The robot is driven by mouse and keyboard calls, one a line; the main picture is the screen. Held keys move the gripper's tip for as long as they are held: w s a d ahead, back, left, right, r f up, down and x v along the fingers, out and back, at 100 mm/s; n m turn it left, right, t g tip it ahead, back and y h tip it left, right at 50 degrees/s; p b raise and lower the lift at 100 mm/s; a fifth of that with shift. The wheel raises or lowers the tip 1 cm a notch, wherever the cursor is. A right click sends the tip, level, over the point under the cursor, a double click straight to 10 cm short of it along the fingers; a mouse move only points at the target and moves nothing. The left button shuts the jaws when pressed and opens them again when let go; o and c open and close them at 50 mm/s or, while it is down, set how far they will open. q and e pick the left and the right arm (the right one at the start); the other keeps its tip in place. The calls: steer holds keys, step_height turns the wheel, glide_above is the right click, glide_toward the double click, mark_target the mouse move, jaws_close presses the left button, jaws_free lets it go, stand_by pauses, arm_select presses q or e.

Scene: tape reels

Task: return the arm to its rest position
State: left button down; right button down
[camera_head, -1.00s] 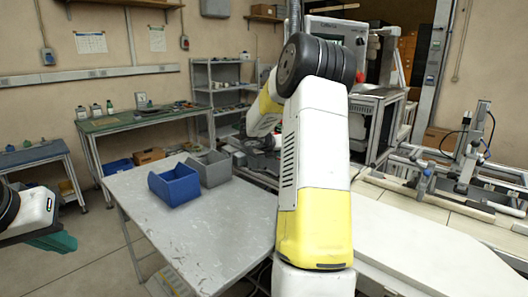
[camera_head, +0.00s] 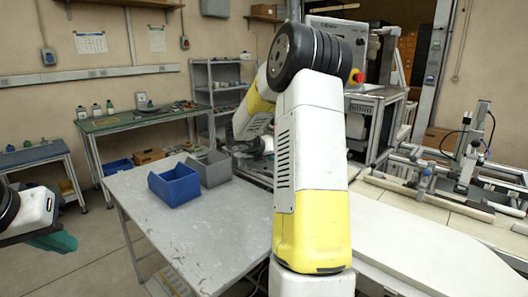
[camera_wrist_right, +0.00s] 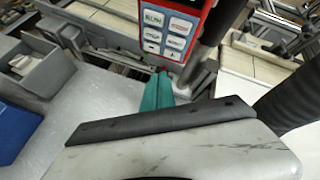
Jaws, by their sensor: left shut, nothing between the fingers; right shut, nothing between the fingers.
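My right arm (camera_head: 312,150), white and yellow with a black joint, rises through the middle of the head view and bends away at the top. Its gripper cannot be made out there. In the right wrist view my right gripper (camera_wrist_right: 158,92) shows teal fingers closed together, with nothing between them. My left gripper (camera_head: 52,241), also teal, is at the left edge of the head view, shut and empty, apart from the table.
A blue bin (camera_head: 174,185) and a grey bin (camera_head: 212,169) stand on the grey table (camera_head: 200,235), left of my right arm. A machine with a metal frame (camera_head: 465,165) stands at right. A red panel (camera_wrist_right: 172,25) is near the right fingers in the wrist view.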

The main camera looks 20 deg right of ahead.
steer(key=shift+r, duration=0.1)
stand_by(0.5)
steer(key=s+a+r+m+g+y, duration=0.1)
steer(key=s+a+r+m+y, duration=0.1)
steer(key=s+a+r+m, duration=0.45)
steer(key=s+a+r+m+g+y, duration=0.1)
steer(key=s+a+m, duration=0.3)
steer(key=s+m, duration=0.6)
steer(key=s+a+m+t+y, duration=0.1)
steer(key=s+a+m+y, duration=0.7)
steer(key=s+a+m, duration=0.4)
steer(key=s+a, duration=0.3)
steer(key=s, duration=0.3)
steer(key=shift+a+r+t, duration=0.15)
steer(key=shift+r+t, duration=0.05)
steer(key=shift+t, duration=0.1)
steer(key=shift+m, duration=0.25)
